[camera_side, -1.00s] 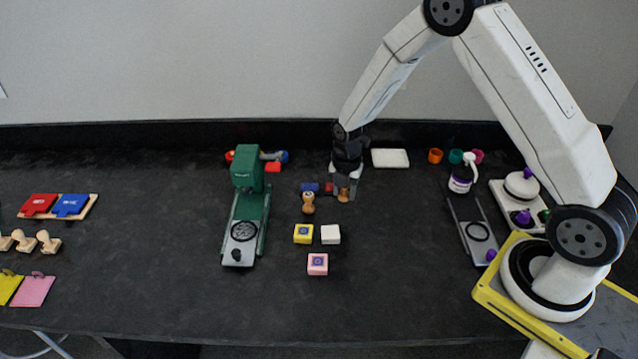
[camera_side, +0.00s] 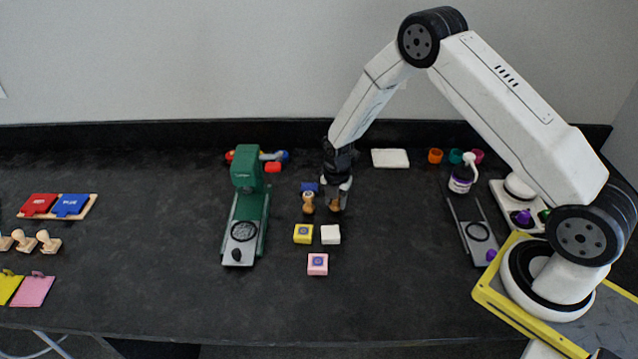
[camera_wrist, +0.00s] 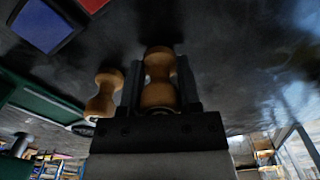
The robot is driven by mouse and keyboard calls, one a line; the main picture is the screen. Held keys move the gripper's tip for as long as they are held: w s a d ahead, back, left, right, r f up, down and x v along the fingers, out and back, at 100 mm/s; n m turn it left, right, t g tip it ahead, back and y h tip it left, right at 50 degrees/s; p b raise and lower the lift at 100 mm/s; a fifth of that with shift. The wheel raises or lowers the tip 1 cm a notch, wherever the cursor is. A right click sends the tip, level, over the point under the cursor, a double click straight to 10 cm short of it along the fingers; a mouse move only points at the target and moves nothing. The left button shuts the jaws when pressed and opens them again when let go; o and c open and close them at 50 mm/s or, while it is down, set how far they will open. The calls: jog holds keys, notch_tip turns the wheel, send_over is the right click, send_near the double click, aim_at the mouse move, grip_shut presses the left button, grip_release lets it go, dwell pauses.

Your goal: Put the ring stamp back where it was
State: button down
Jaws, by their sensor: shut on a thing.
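My gripper (camera_side: 337,198) is shut on a turned wooden stamp (camera_side: 335,206), held upright just right of a second wooden stamp (camera_side: 308,202). In the wrist view the held stamp (camera_wrist: 159,64) sits between both fingers (camera_wrist: 159,90), and the second stamp (camera_wrist: 104,95) stands close on the left, apart from it. The stamp faces are hidden, so I cannot tell which design each bears. Whether the held stamp touches the table is unclear.
A blue pad (camera_side: 309,188) lies behind the stamps; a red pad (camera_wrist: 92,3) shows beside it. Yellow (camera_side: 303,234), white (camera_side: 330,235) and pink (camera_side: 317,264) blocks lie in front. A green press (camera_side: 247,205) stands left. Table to the right is clear up to a grey slide (camera_side: 478,232).

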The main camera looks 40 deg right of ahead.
jog(key=shift+f, duration=0.4)
jog(key=shift+f, duration=0.15)
jog(key=shift+c, duration=1.5)
grip_release()
jog(key=shift+r, duration=0.2)
notch_tip(320, 180, up, 12)
jog(key=shift+f, duration=0.2)
jog(key=shift+r, duration=0.15)
